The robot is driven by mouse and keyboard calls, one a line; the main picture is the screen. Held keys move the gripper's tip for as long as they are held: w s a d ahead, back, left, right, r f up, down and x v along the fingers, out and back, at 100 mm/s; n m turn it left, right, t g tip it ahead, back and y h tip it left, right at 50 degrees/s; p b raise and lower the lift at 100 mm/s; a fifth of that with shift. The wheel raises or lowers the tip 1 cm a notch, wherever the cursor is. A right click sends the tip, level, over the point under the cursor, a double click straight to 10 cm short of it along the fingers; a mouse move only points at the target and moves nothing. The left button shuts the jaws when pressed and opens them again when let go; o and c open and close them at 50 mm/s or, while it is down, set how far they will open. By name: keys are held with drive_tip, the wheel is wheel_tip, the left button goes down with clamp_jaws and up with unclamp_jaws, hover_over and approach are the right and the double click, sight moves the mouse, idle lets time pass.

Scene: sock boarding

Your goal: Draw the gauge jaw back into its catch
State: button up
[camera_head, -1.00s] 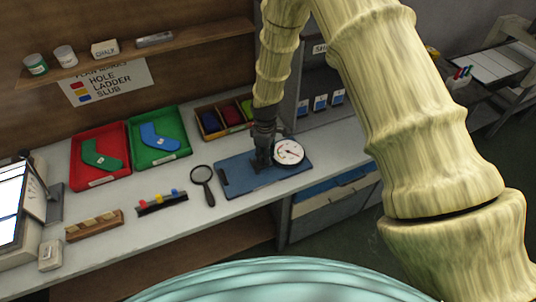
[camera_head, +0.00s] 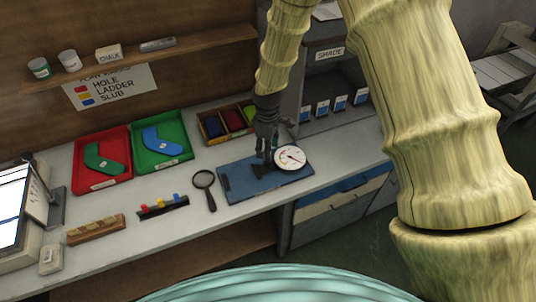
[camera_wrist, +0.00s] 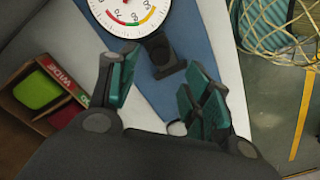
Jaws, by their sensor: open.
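The gauge has a white round dial (camera_head: 289,158) and stands on a blue board (camera_head: 240,186) on the bench. In the wrist view the dial (camera_wrist: 138,10) is cut off by the top edge. A dark block-like part, apparently the gauge jaw (camera_wrist: 163,56), sits just below the dial on the blue board. My gripper (camera_head: 266,154) is above the board, left of the dial. In the wrist view my gripper (camera_wrist: 152,82) has its teal-padded fingers spread, with nothing clasped. A small pale knob (camera_wrist: 177,128) shows low beside the right finger. I cannot make out the catch.
A magnifying glass (camera_head: 204,181) lies left of the board. Red (camera_head: 98,184) and green (camera_head: 164,164) trays hold sock shapes. A compartment box (camera_head: 212,127) stands behind my gripper, and a grey cabinet (camera_head: 325,125) stands at right.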

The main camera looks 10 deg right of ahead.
wheel_tip(320, 180, up, 5)
drive_tip(key=shift+r, duration=0.15)
idle(0.6)
